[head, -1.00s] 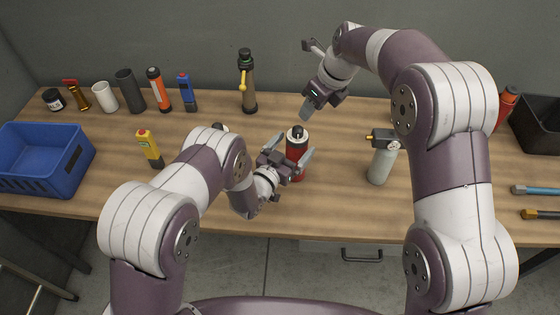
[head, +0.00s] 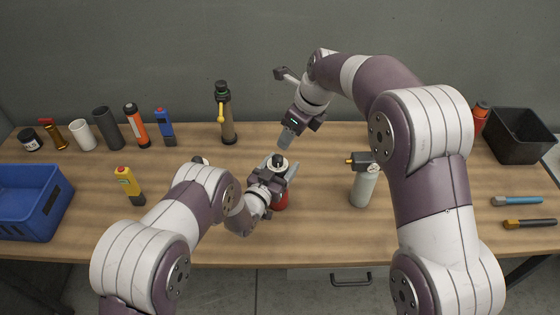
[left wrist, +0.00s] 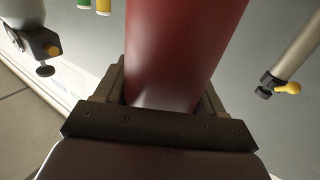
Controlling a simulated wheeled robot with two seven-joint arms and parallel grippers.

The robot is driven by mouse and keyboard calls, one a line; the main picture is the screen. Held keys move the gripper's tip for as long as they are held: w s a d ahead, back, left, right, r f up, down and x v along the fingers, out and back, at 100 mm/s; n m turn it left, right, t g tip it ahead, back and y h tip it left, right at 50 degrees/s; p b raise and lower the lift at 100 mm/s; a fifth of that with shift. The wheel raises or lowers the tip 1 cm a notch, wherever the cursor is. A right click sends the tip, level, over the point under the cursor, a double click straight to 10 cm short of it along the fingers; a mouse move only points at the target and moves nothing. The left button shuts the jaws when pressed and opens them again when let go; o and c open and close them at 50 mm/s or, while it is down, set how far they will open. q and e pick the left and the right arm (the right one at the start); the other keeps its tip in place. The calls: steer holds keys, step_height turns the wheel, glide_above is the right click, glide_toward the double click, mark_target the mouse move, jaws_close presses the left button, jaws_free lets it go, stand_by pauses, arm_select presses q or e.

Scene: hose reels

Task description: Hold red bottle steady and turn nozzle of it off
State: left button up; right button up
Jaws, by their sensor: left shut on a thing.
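The red bottle (head: 281,201) stands on the bench in the middle of the head view, with a pale top and a dark nozzle (head: 279,159). My left gripper (head: 277,178) is shut on its body from the front left. In the left wrist view the red body (left wrist: 180,55) fills the space between the jaws. My right gripper (head: 287,139) hangs just above and behind the nozzle, apart from it, pointing down. Its finger opening cannot be made out. The lower bottle is partly hidden by my left gripper.
A grey bottle with a brass-tipped valve (head: 363,186) stands to the right. A black bin (head: 520,140) and two tools (head: 518,201) are at right.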

mark_target(277, 157)
steer(key=a+f+n, duration=0.1)
steer(key=f+n, duration=0.2)
steer(key=n, duration=0.8)
steer(key=w+a+f+n, duration=0.1)
steer(key=f+n, duration=0.3)
steer(key=n, duration=0.8)
steer(key=w+a+f+n, duration=0.1)
steer(key=f+n, duration=0.2)
steer(key=n, duration=0.8)
steer(key=shift+w+a+f, duration=0.15)
steer(key=shift+w, duration=0.05)
steer(key=c, duration=1.1)
